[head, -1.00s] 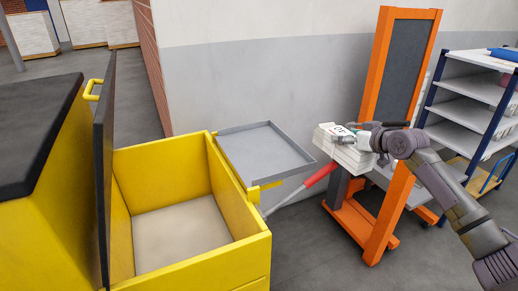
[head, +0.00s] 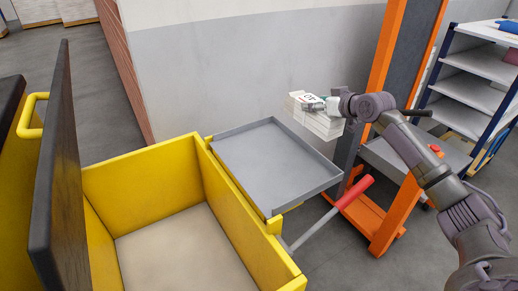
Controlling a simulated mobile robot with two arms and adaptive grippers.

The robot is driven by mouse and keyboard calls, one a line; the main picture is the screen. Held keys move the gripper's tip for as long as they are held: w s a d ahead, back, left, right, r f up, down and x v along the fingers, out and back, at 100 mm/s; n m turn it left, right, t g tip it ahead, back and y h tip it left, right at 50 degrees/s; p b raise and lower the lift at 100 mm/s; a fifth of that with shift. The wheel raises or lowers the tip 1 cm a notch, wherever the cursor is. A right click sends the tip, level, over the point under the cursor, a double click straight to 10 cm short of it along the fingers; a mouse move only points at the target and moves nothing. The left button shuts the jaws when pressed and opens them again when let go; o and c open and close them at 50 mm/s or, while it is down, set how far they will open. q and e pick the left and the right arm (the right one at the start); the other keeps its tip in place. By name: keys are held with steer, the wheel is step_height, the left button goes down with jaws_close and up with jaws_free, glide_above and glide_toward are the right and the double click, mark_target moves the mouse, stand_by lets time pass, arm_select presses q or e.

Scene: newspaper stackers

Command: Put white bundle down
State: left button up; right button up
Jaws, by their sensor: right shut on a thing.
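The white bundle (head: 318,122) is a stack of white papers with a dark-printed label on top. My right gripper (head: 318,103) is shut on its top and holds it in the air, just beyond the far right corner of the grey tray. The grey tray (head: 262,165) is empty, with a low rim, and is fixed to the side of the yellow box. The yellow box (head: 140,175) stands open in front, and its pale floor looks empty. The bundle's underside is hidden. My left gripper is not in view.
An orange frame (head: 385,215) with a dark panel stands at the right, behind my right arm. A red handle (head: 355,192) sticks out between tray and frame. White shelves (head: 470,95) stand at the far right. The dark raised lid (head: 58,180) is at the left.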

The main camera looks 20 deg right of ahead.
steer(key=shift+r, duration=0.4)
steer(key=a+f, duration=0.1)
steer(key=s+a+p, duration=0.1)
steer(key=a, duration=0.1)
steer(key=shift+s+f, duration=0.2)
steer(key=shift+f, duration=0.2)
steer(key=shift+s+a+f+p, duration=0.5)
steer(key=shift+s+a+f, duration=0.2)
steer(key=shift+a+f, duration=0.65)
steer(key=shift+s+a+f+p, duration=0.6)
steer(key=shift+a+f, duration=0.4)
steer(key=shift+f, duration=0.7)
steer(key=shift+s+a+f+p, duration=0.4)
steer(key=shift+s+a+f, duration=0.4)
steer(key=shift+a+f, duration=0.55)
steer(key=o, duration=1.4)
steer(key=shift+s+d+f, duration=0.1)
steer(key=shift+f, duration=0.3)
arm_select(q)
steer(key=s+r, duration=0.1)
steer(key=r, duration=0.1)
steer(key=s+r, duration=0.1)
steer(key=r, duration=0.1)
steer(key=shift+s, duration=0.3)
arm_select(e)
steer(key=o, duration=0.4)
steer(key=shift+r, duration=0.1)
steer(key=shift+s, duration=0.1)
